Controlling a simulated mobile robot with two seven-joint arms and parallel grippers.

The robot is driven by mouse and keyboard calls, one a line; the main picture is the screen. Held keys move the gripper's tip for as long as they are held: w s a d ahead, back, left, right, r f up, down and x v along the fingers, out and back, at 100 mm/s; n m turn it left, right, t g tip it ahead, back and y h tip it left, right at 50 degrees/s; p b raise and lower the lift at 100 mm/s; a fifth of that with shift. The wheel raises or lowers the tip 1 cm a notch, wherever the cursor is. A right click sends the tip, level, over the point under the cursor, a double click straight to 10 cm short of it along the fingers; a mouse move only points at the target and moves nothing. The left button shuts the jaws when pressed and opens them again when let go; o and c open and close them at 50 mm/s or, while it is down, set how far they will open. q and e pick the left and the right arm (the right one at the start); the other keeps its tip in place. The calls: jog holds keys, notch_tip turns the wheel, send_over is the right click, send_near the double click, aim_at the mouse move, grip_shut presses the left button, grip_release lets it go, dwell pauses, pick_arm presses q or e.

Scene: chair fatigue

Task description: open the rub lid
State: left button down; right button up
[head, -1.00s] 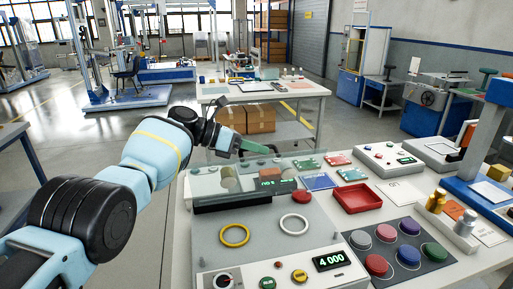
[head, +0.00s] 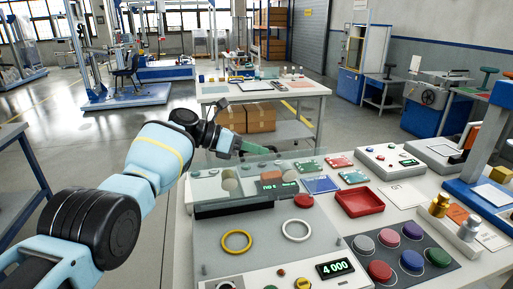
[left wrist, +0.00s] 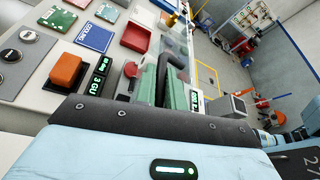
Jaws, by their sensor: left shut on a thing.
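The clear rub lid (head: 207,184) is a see-through panel over the back of the grey tester (head: 266,233) on the workbench. Its exact tilt is hard to tell. My left gripper (head: 258,149) reaches in from the left to the lid's far side. In the left wrist view the green fingers of my left gripper (left wrist: 163,88) are shut on a dark bar, apparently the lid's handle (left wrist: 174,72). The grip is partly hidden in the head view. My right gripper is not in view.
A red button (head: 303,200), a yellow ring (head: 236,240) and a white ring (head: 296,230) are on the tester. A red tray (head: 359,203), coloured swatches and a dark mat with several coloured discs (head: 380,271) lie to the right. Open floor lies left of the bench.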

pick_arm(q)
jog(key=shift+w+a, duration=0.1)
jog(key=shift+w, duration=0.05)
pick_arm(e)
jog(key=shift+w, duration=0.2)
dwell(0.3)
pick_arm(q)
jog(key=c, duration=1.8)
grip_release()
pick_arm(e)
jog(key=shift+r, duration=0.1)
pick_arm(q)
jog(key=shift+o, duration=0.2)
